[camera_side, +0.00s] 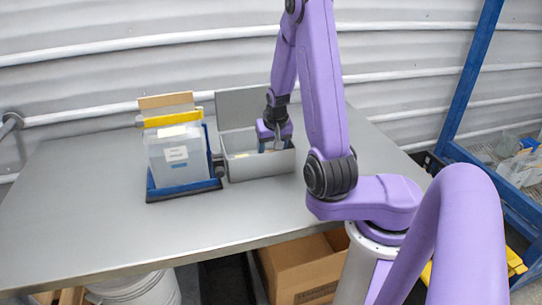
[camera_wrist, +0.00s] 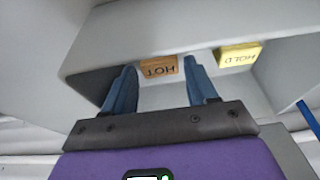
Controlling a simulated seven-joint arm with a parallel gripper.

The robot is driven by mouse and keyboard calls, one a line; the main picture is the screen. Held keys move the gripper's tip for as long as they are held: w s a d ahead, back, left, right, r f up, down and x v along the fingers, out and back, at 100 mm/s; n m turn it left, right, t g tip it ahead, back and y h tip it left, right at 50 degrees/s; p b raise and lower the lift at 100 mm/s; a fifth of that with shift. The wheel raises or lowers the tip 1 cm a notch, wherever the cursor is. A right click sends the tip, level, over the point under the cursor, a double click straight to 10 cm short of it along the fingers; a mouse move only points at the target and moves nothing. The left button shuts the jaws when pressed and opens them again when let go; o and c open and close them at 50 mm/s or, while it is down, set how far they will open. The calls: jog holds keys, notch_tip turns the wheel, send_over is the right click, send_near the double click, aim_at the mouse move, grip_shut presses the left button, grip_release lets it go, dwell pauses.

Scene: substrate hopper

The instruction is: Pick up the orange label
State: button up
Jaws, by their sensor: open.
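The orange label (camera_wrist: 158,67) is a small block with dark lettering, seen in the wrist view inside a grey box (camera_side: 262,167). The yellow label (camera_wrist: 238,55) marked HOLD sits to its right, apart from it. My gripper (camera_wrist: 160,68) is open, and in the picture its two blue fingers frame the orange label, one on each side. I cannot tell whether they touch it.
A clear hopper (camera_side: 172,165) with a yellow bar (camera_side: 172,117) stands on a blue base just left of the box. The box's raised lid (camera_side: 243,106) is behind my gripper. The metal table (camera_side: 110,215) is bare in front and to the left.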

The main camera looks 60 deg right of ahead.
jog(key=shift+w+d+f, duration=0.1)
jog(key=shift+f, duration=0.4)
jog(key=c, duration=0.8)
